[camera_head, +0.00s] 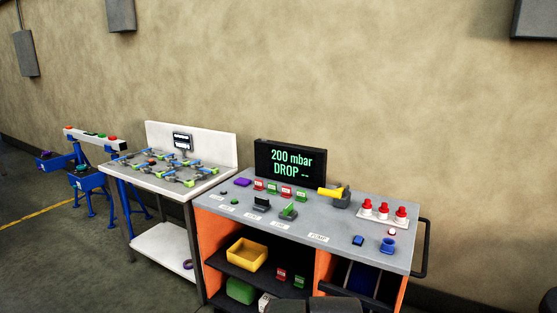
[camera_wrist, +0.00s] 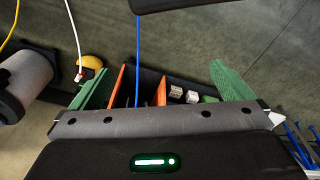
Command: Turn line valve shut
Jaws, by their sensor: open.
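A valve-like fitting with a yellow lever (camera_head: 329,194) on a grey body (camera_head: 342,200) sits at the back of the grey workbench top (camera_head: 350,225), right of the display. I cannot tell for certain that it is the line valve. The lever points left. In the wrist view, my gripper (camera_wrist: 165,66) has two green fingers set wide apart with nothing held between them. Beyond them are orange panels and a dark shelf. The gripper does not show clearly in the head view, so its distance from the lever cannot be told.
The display (camera_head: 290,162) reads "200 mbar DROP --". A yellow bin (camera_head: 247,254) is on the shelf below. A white-backed table (camera_head: 165,243) stands left.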

